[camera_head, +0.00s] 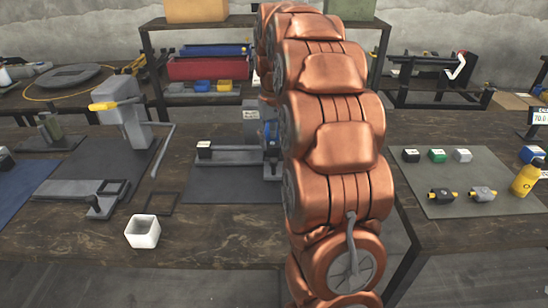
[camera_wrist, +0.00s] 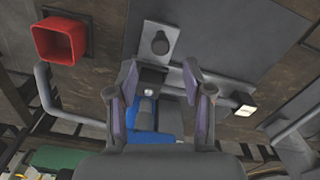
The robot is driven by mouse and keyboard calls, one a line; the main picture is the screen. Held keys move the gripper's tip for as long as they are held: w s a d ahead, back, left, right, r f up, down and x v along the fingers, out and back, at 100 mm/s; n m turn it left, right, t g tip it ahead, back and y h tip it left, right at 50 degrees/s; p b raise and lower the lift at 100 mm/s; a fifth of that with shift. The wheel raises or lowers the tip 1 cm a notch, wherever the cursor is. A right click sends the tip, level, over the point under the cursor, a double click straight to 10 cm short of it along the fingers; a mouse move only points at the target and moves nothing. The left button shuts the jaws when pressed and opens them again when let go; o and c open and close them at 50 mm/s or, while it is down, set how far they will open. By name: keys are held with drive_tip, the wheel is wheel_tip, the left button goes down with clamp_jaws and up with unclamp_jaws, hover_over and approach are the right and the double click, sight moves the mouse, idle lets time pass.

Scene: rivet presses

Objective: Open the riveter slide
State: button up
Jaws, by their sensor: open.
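The riveter (camera_head: 235,160) stands on a dark mat in the head view, left of my copper arm. It has a long grey rail, a block with a white face (camera_head: 203,149) at its left end, and a blue part (camera_head: 270,133) at its right, partly behind my arm. In the wrist view my gripper (camera_wrist: 161,68) is open above the riveter, its two fingers spread. A small dark block with a pale face (camera_wrist: 150,80) shows between the fingers, and the blue part (camera_wrist: 145,120) lies below it. I cannot tell whether a finger touches anything. My arm hides the gripper in the head view.
A grey press with a yellow handle (camera_head: 103,105) and a white square cup (camera_head: 142,231) stand left. A red square container (camera_wrist: 60,40) and a bent grey bar (camera_wrist: 70,118) show in the wrist view. A mat (camera_head: 462,205) with small parts lies right.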

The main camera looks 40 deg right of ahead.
sight(274, 161)
drive_tip(key=shift+f, duration=3.15)
clamp_jaws()
